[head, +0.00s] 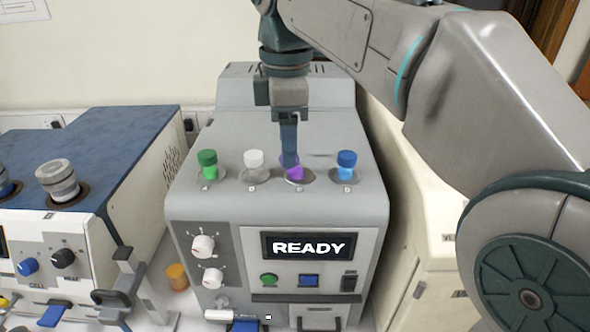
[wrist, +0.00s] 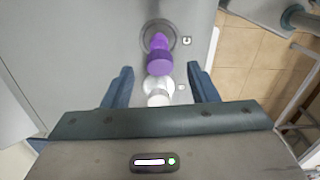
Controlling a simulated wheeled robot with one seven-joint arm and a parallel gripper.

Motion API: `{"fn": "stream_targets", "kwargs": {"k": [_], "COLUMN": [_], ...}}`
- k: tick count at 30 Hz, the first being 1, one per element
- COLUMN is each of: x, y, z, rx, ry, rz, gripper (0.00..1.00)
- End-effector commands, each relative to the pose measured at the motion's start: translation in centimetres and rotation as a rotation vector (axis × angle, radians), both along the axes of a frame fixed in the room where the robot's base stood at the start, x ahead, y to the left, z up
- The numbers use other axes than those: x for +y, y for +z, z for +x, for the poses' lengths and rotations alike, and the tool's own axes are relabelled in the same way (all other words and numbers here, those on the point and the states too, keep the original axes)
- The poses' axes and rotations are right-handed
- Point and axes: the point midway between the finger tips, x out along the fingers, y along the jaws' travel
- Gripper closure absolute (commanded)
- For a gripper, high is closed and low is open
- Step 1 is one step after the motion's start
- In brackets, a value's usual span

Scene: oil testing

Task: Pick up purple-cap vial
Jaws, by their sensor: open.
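The purple-cap vial (head: 296,171) stands in the third socket from the left on top of the grey machine. In the head view my gripper's finger partly hides its cap. The wrist view shows the purple-cap vial (wrist: 159,60) upright in its round socket, ahead of the fingertips and roughly centred between them. My gripper (wrist: 161,80) is open with nothing held. In the head view my gripper (head: 289,162) points down just at the vial's cap. I cannot tell whether it touches the cap.
On the same machine top stand a green-cap vial (head: 208,165), a white-cap vial (head: 254,165) and a blue-cap vial (head: 346,165). The white-cap vial (wrist: 159,92) is close to the fingers in the wrist view. A blue-topped machine (head: 90,140) stands at left.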

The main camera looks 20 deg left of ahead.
Motion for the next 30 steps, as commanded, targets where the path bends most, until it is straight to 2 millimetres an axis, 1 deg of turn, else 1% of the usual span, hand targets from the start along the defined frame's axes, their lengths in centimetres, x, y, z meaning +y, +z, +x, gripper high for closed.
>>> {"fn": "stream_targets", "kwargs": {"k": [3,7,10,17,18,20,21,22,30], "x": [0.0,0.0,0.0,0.0,0.0,0.0,0.0,0.0,0.0], "y": [-1.5,-2.9,-3.3,-3.4,-3.4,-3.4,-3.4,-3.4,-3.3], "z": [-0.1,0.0,0.0,0.0,0.0,0.0,0.0,0.0,0.0], "rx": [0.002,0.001,0.001,0.0,0.0,0.0,0.0,0.0,0.0], "ry": [0.002,0.001,0.001,0.001,0.001,0.001,0.001,0.001,0.001], "rz": [-0.002,0.0,0.0,0.0,0.0,0.0,0.0,0.0,0.0], "gripper": [0.47,0.47,0.47,0.47,0.58,0.75,0.86,0.94,0.95]}}
